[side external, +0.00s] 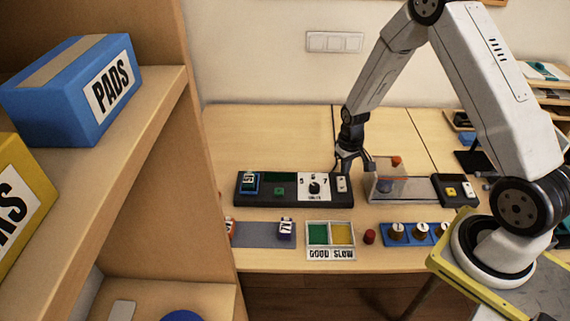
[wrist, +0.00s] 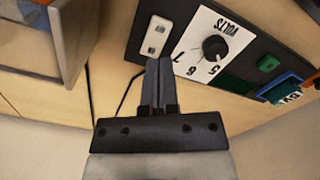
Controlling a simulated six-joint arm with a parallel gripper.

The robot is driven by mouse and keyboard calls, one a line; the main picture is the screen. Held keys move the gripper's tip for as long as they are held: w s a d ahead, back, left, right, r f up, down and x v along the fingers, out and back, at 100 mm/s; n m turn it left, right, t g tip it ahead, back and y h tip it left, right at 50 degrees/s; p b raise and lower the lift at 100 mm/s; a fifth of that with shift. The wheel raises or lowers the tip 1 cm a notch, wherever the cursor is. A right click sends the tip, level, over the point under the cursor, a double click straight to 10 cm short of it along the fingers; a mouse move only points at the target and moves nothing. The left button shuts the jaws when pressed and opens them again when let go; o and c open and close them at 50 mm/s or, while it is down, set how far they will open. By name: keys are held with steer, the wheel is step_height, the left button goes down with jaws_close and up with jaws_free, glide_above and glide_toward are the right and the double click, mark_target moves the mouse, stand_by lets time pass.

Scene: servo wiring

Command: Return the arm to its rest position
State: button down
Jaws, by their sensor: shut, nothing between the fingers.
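My gripper (side external: 347,165) hangs from my arm over the table, at the right end of a black panel with a volts dial. In the wrist view my gripper (wrist: 159,68) has its two fingers together with nothing between them. The black panel (side external: 290,202) carries a white dial plate with a black knob (side external: 314,188), a green block and a blue block. A white rocker switch (wrist: 154,36) on the panel lies just beyond the fingertips in the wrist view. I cannot tell whether the fingertips touch the panel.
A clear-walled box (side external: 385,183) stands just right of my gripper. A green and yellow tray (side external: 331,236), a red knob (side external: 369,237) and a blue rack (side external: 412,243) line the front. A wooden shelf (side external: 150,120) with boxes fills the left. The table behind the panel is clear.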

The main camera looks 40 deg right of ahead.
steer(key=shift+r, duration=0.5)
steer(key=s+a+r+n+t, duration=0.2)
steer(key=s+a+r+n, duration=0.1)
steer(key=s+a+r, duration=0.8)
step_height(320, 180, up, 5)
steer(key=shift+a+f+t, duration=0.2)
steer(key=shift+a+t, duration=0.1)
steer(key=shift+a, duration=0.9)
